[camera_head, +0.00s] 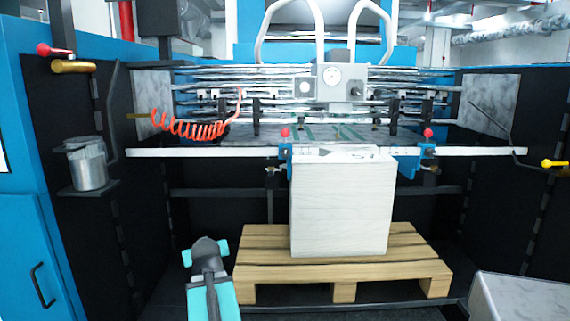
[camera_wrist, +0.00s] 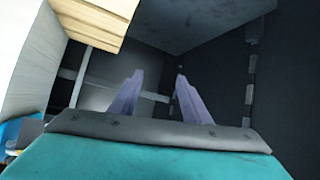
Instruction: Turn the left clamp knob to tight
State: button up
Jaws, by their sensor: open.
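The left clamp (camera_head: 285,155) is a blue block on the pale horizontal rail, with a red ball knob (camera_head: 285,132) on top. A small metal fitting juts out below it to the left. My gripper is open and empty in the wrist view (camera_wrist: 157,80), its two pale purple fingers well apart. In the head view, my teal and grey arm end stands low in front, left of the pallet, well below and apart from the left clamp. My fingers cannot be made out there. A blue piece at the lower left of the wrist view is too partial to identify.
A second blue clamp (camera_head: 408,163) with a red knob sits further right on the rail (camera_head: 200,152). A tall white stack (camera_head: 340,210) stands on a wooden pallet (camera_head: 270,270) just below. A metal cup (camera_head: 88,165) is at left. Dark floor left of the pallet is clear.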

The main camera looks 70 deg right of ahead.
jog(key=s+d+r+m+h+b, duration=0.1)
jog(key=s+d+r+h, duration=0.3)
jog(key=s+r, duration=0.8)
jog(key=s+d+r+m+g+h+b, duration=0.1)
jog(key=s+d+r+h, duration=0.3)
jog(key=s+r, duration=0.7)
notch_tip(320, 180, up, 6)
jog(key=shift+s+d+r+m+b, duration=0.3)
jog(key=shift+d+m+b, duration=0.2)
jog(key=shift+d+m, duration=0.3)
jog(key=shift+d+p, duration=0.15)
jog(key=shift+p, duration=0.3)
jog(key=p, duration=0.9)
send_near(285, 153)
jog(key=shift+w+d+p, duration=0.1)
jog(key=shift+d+p, duration=0.05)
jog(key=shift+p, duration=0.4)
jog(key=d+p, duration=0.1)
jog(key=p, duration=0.4)
jog(key=shift+w+d, duration=0.2)
jog(key=shift+d, duration=0.05)
jog(key=p, duration=0.5)
jog(key=shift+w+d+f, duration=0.1)
jog(key=shift+w+d, duration=0.1)
jog(key=shift+d, duration=0.2)
